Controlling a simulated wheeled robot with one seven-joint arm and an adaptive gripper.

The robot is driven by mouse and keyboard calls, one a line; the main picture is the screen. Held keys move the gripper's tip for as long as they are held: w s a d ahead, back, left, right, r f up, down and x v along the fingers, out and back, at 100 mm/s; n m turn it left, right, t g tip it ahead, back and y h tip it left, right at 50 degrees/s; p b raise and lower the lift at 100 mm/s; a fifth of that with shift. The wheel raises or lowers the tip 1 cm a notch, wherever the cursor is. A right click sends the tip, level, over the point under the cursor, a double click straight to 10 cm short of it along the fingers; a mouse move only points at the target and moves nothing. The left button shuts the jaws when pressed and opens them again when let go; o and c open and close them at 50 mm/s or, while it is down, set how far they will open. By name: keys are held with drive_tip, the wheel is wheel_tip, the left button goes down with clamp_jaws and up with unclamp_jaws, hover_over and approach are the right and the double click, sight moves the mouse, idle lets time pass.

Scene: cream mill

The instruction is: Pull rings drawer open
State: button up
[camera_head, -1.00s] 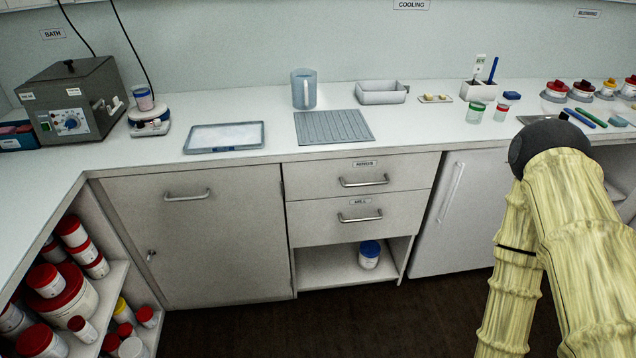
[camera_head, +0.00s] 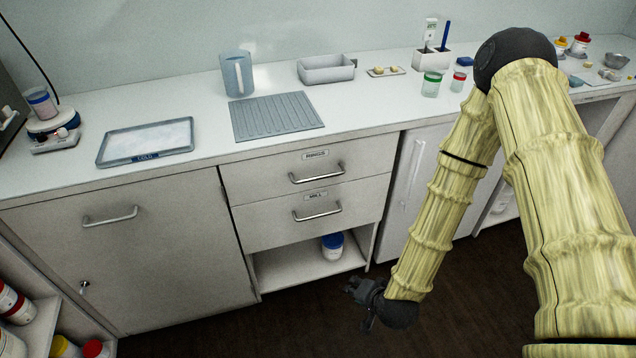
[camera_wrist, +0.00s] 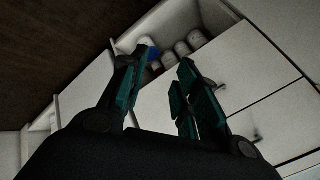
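The rings drawer (camera_head: 268,178) is the upper of two drawers under the counter and is closed. Its label sits above a horizontal bar handle (camera_head: 317,174). The lower drawer, labelled mill in the earlier head view, is closed too, with its own handle (camera_head: 318,213). My gripper (camera_head: 359,300) hangs low in front of the cabinet, below and to the right of both handles and apart from them. In the wrist view my gripper's fingers (camera_wrist: 163,78) are spread apart with nothing between them.
An open shelf (camera_head: 292,268) with a blue-lidded jar (camera_head: 332,246) lies below the drawers. A cupboard door (camera_head: 130,270) is at left. A pale door with a vertical handle (camera_head: 412,172) is at right. The counter holds a ribbed mat (camera_head: 275,116), a jug (camera_head: 237,75) and a tray (camera_head: 147,141).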

drive_tip(key=w+a+r+m+t+y+b, duration=0.15)
drive_tip(key=w+a+r+m+t, duration=0.3)
drive_tip(key=w+r, duration=0.55)
drive_tip(key=m+t+b, duration=0.1)
drive_tip(key=m+t, duration=0.2)
approach(318, 177)
drive_tip(key=x, duration=1)
drive_tip(key=shift+w+f+p, duration=0.2)
drive_tip(key=shift+f+p, duration=0.05)
drive_tip(key=shift+p, duration=0.1)
clamp_jaws()
